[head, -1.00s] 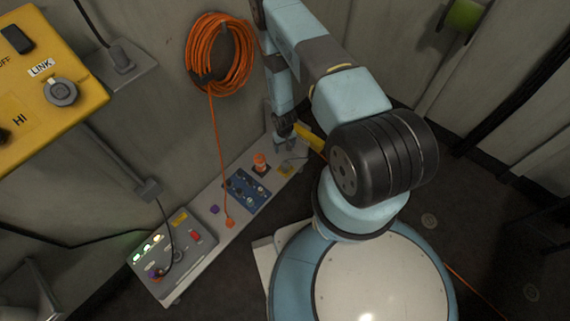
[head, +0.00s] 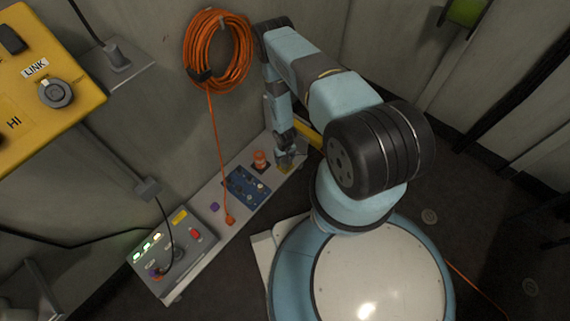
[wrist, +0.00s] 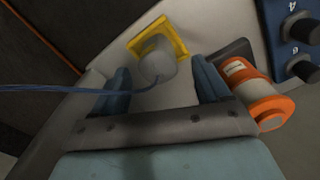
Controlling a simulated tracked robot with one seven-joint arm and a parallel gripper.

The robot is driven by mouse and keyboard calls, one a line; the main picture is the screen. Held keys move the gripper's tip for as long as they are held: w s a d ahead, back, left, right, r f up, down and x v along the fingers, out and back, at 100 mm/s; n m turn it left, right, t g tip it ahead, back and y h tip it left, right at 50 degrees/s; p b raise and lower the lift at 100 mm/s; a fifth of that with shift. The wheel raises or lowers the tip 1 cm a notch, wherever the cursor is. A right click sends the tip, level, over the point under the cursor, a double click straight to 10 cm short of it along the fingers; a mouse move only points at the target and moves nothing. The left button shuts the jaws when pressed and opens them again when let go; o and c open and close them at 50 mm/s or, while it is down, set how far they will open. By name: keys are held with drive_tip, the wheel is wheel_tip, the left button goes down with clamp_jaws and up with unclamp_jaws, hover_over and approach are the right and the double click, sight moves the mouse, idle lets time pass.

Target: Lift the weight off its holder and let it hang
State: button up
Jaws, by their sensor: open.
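The weight is a pale grey cylinder (wrist: 155,66) with a blue cord running from it to the left. It stands at a yellow square holder (wrist: 177,37) on the pale bench. My gripper (wrist: 162,84) is open, with its blue fingers on either side of the weight's near end; I cannot tell whether they touch it. In the head view my gripper (head: 287,157) is low over the far end of the bench, above the yellow holder (head: 284,170), and hides the weight.
An orange-and-white cylinder (wrist: 259,96) stands close to the right finger; it also shows in the head view (head: 260,159). Beside it is a blue knob panel (head: 246,188). An orange cable (head: 216,130) hangs from a wall coil to the bench. A grey switch box (head: 174,252) stands nearer.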

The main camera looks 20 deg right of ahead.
sight(285, 160)
drive_tip(key=shift+d+f, duration=0.15)
drive_tip(key=shift+f, duration=2.55)
drive_tip(key=shift+c, duration=0.4)
clamp_jaws()
